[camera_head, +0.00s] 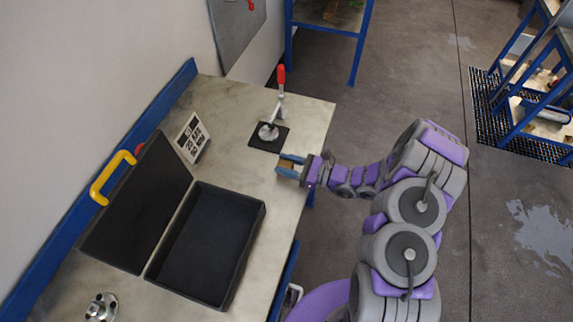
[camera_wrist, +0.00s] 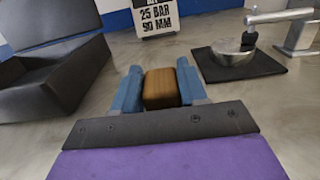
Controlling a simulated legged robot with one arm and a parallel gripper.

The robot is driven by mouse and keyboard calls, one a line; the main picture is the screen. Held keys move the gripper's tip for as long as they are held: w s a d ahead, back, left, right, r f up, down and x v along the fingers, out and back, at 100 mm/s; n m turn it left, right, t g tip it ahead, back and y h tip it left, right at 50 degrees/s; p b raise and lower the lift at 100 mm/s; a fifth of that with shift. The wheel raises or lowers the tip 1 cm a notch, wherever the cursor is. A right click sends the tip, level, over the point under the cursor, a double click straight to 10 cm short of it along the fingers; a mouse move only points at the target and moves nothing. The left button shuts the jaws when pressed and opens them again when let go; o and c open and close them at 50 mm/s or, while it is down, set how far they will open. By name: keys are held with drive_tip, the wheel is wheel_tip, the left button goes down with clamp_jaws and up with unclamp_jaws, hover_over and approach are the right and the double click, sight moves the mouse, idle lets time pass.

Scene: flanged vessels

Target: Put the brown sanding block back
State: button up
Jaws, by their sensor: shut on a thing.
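The brown sanding block (camera_wrist: 161,88) is between the two blue fingers of my gripper (camera_wrist: 160,90) in the wrist view. My gripper is shut on it. In the head view my gripper (camera_head: 290,166) is over the right edge of the workbench, and a bit of the brown block (camera_head: 286,165) shows between its fingers. Whether the block touches the bench top is hard to tell. The open black case (camera_head: 258,236) lies to the left of my gripper, its lid (camera_head: 140,205) tilted back toward the wall; it also shows in the wrist view (camera_wrist: 60,88).
A black mat (camera_head: 257,143) with a metal vessel and a red-handled lever (camera_head: 281,85) stands beyond my gripper. A sign (camera_head: 192,138) stands behind the case. A metal flange (camera_head: 102,307) lies at the near left. The bench top (camera_head: 235,175) between case and gripper is clear.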

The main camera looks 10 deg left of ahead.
drive_tip(key=o, duration=1.1)
drive_tip(key=shift+o, duration=0.2)
drive_tip(key=shift+d, duration=0.15)
drive_tip(key=s+d+p, duration=0.1)
drive_tip(key=d+p, duration=0.1)
drive_tip(key=d, duration=0.9)
drive_tip(key=shift+s+d, duration=0.4)
drive_tip(key=shift+r, duration=0.1)
